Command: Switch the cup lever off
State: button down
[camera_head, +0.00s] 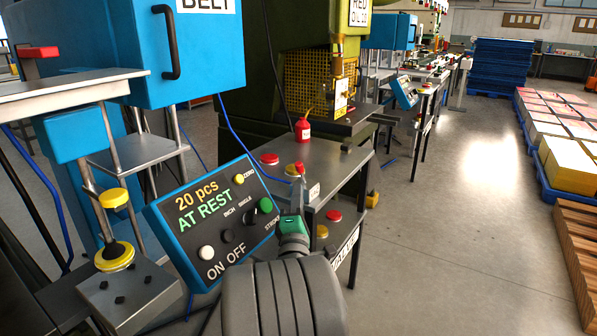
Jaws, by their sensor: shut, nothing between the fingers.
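No part in view is legibly marked as the cup lever, so I cannot tell which one it is. A blue control panel (163,222) shows "20 pcs" and "AT REST", with several knobs and the words "ON OFF" at its lower edge. A white button (206,252) sits above "ON", and a black knob (227,235) is to its right. My gripper (299,172) points away from me, just right of the panel and in front of the grey bench. Its narrow fingers are shut and empty. My wrist hides part of the panel's lower right side.
A yellow-topped post (114,199) stands above a grey box (128,295) at left. Free floor (450,220) lies right, before pallets (575,225).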

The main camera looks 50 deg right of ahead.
aim_at(299, 169)
jog(key=p+x, duration=0.1)
jog(key=x, duration=0.4)
jog(key=shift+w+d+p, duration=0.15)
jog(key=shift+d+p, duration=0.05)
jog(key=shift+p, duration=0.1)
jog(key=shift+r+p, duration=0.2)
jog(key=shift+p, duration=0.15)
